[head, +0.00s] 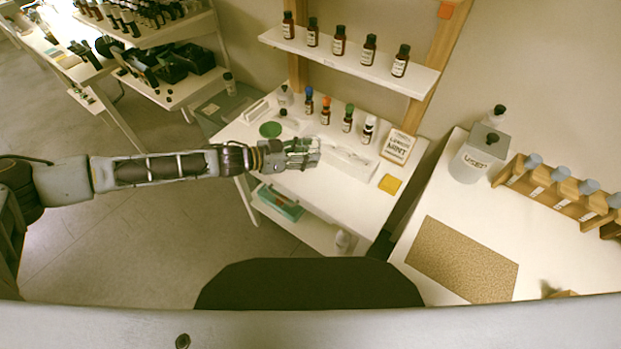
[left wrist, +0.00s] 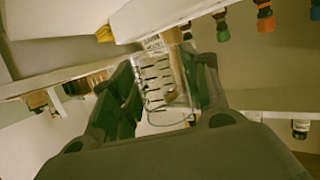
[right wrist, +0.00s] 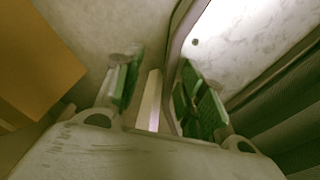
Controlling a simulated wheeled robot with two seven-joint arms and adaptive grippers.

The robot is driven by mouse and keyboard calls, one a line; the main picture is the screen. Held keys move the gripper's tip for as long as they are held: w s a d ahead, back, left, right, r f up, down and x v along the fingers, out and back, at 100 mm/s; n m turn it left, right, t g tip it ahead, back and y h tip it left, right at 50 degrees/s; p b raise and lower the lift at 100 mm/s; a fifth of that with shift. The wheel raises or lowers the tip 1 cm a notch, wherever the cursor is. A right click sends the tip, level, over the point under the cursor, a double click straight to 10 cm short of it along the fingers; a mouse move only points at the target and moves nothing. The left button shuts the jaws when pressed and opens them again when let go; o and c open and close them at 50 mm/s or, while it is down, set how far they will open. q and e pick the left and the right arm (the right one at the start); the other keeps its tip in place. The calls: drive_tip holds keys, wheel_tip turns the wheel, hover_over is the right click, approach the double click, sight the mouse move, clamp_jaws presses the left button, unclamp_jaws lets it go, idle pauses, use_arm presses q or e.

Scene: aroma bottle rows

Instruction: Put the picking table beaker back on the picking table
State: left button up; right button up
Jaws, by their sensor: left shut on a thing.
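The beaker (left wrist: 164,88) is clear glass with dark graduation marks and shows between my left fingers in the left wrist view. My left gripper (left wrist: 166,92) is shut on it. In the head view my left gripper (head: 303,152) reaches in from the left over the white picking table (head: 335,207), and the beaker is hard to make out there. Whether it touches the tabletop cannot be told. My right gripper (right wrist: 160,92) is open and empty in the right wrist view; it is not in the head view.
Several small bottles (head: 348,118) with coloured caps stand behind my left gripper. A sign (head: 397,146), a yellow block (head: 389,184), a white tray (head: 348,160) and a green disc (head: 270,129) are on the table. A used-bottle container (head: 470,160) stands on the right table.

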use_arm(q)
drive_tip(key=shift+f, duration=0.1)
hover_over(307, 180)
wheel_tip(307, 180, down, 5)
drive_tip(key=shift+f+b, duration=0.1)
drive_tip(key=shift+b, duration=0.3)
drive_tip(key=shift+f, duration=0.4)
use_arm(e)
drive_tip(key=shift+w+d+f, duration=0.3)
drive_tip(key=shift+d+f, duration=0.05)
drive_tip(key=shift+d, duration=0.2)
drive_tip(key=shift+w, duration=0.1)
use_arm(q)
drive_tip(key=shift+f, duration=1.85)
use_arm(e)
drive_tip(key=shift+f, duration=0.2)
use_arm(q)
drive_tip(key=shift+f, duration=0.2)
use_arm(e)
drive_tip(key=shift+s, duration=0.5)
